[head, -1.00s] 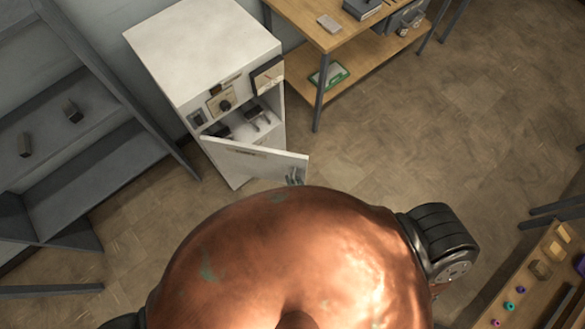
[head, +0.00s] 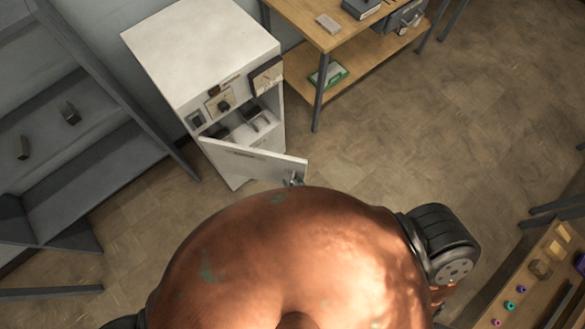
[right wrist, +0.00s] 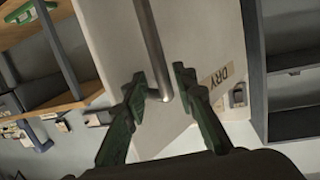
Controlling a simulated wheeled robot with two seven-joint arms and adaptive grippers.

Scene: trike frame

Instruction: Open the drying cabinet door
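The white drying cabinet (head: 190,50) stands at the upper left in the head view. Its door (head: 250,158) is swung partly open, and the inside shows. In the right wrist view the door (right wrist: 200,35) carries a "DRY" label and a metal bar handle (right wrist: 150,40). My right gripper (right wrist: 160,76) has its green fingers apart on either side of the handle's end, with gaps showing; I see no firm grip. In the head view only a small grey part shows at the door's free edge, mostly hidden. My left gripper is not in view.
Dark items (head: 255,118) sit inside the cabinet. A grey shelf unit (head: 85,135) stands left of it, and a wooden bench (head: 320,38) stands right. A table with small coloured parts (head: 535,290) is at the lower right. The floor (head: 400,130) between is clear.

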